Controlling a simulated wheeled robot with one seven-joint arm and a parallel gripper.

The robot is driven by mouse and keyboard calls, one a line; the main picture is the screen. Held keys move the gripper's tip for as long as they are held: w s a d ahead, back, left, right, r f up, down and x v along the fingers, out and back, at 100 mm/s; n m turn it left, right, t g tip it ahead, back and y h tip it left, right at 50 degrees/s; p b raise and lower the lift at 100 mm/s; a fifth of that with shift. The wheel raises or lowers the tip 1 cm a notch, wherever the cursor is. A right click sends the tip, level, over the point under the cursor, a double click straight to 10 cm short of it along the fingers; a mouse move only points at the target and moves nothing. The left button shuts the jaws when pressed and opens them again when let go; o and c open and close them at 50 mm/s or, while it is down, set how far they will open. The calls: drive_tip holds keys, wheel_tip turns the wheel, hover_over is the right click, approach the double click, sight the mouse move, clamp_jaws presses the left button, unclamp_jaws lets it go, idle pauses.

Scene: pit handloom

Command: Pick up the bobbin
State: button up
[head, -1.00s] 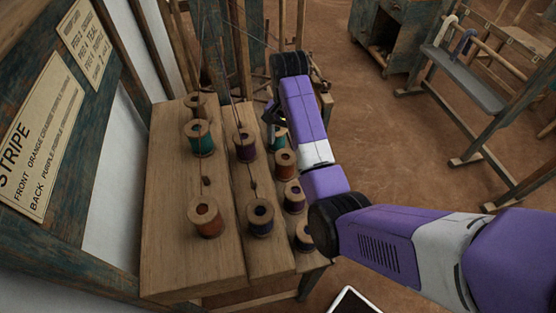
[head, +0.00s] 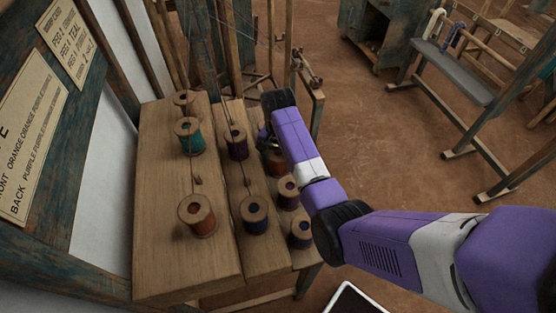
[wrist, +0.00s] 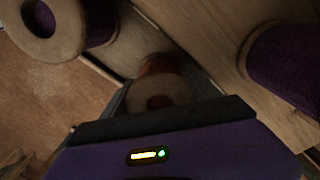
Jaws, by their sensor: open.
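An orange-brown wooden bobbin (head: 276,163) stands in the right-hand row of the stepped wooden rack, partly hidden by my gripper (head: 266,142). In the wrist view this bobbin (wrist: 158,88) is seen end-on in front of my gripper (wrist: 157,84), with its flange between the open fingers. I cannot tell whether either finger touches it. A purple bobbin (head: 287,193) stands beside it in the same row, also large at the upper left of the wrist view (wrist: 48,22). Another purple bobbin (wrist: 290,68) is at the right there.
The wooden rack (head: 165,245) also carries a teal bobbin (head: 190,137), a purple one (head: 237,142), an orange one (head: 197,215) and dark ones (head: 254,214) (head: 300,232). Thread rises from some. A sign board (head: 28,130) is at left.

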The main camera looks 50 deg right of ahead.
drive_tip(key=shift+f, duration=0.1)
drive_tip(key=shift+c, duration=0.4)
drive_tip(key=c, duration=1)
